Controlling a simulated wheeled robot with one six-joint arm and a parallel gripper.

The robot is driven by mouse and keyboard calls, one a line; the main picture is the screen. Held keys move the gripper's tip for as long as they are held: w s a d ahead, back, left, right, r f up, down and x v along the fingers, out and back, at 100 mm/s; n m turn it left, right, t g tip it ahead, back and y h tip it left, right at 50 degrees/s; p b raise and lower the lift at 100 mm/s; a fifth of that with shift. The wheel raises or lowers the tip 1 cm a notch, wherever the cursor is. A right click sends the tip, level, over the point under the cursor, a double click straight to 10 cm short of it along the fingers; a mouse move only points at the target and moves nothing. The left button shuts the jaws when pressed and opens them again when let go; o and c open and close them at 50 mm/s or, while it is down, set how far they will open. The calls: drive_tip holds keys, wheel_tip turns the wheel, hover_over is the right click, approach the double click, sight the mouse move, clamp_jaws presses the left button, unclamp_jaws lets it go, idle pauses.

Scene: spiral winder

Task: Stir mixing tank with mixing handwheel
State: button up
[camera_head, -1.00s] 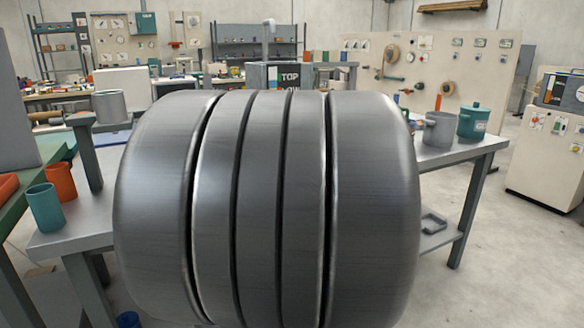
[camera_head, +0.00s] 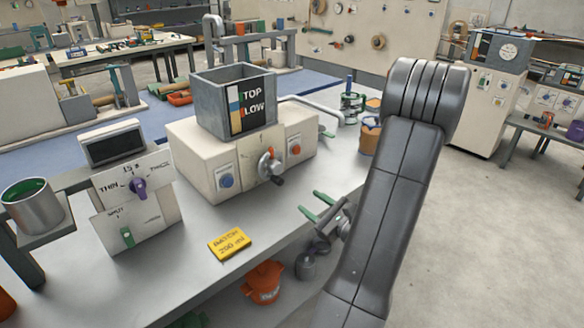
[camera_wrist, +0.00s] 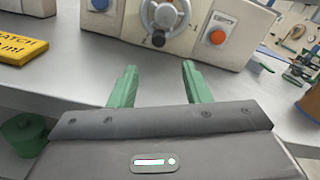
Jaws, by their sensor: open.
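The mixing tank (camera_head: 208,104) is a grey square box with a "TOP / LOW" label, standing on a cream machine housing (camera_head: 190,160) on the grey bench. The mixing handwheel (camera_head: 268,166) is a small grey wheel with a knob on the housing's front. In the wrist view the handwheel (camera_wrist: 163,14) is at the top centre, cut off by the frame edge. My gripper (camera_head: 325,208) is in front of the housing, right of and below the handwheel. Its green fingers (camera_wrist: 160,75) are apart, with nothing between them, and do not touch the wheel.
A blue button (camera_head: 226,181) and an orange button (camera_head: 295,149) flank the handwheel. A yellow batch card (camera_head: 229,243) lies on the bench. A thickness tester panel (camera_head: 135,195) stands left. A bent pipe (camera_head: 310,105) and jars (camera_head: 350,108) are right of the tank.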

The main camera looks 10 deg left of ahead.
sight(280, 183)
drive_tip(key=p+x, duration=0.1)
drive_tip(key=x, duration=1.2)
drive_tip(key=shift+w+a, duration=0.1)
drive_tip(key=shift+a, duration=0.15)
drive_tip(key=shift+c, duration=0.4)
clamp_jaws()
drive_tip(key=shift+m, duration=0.3)
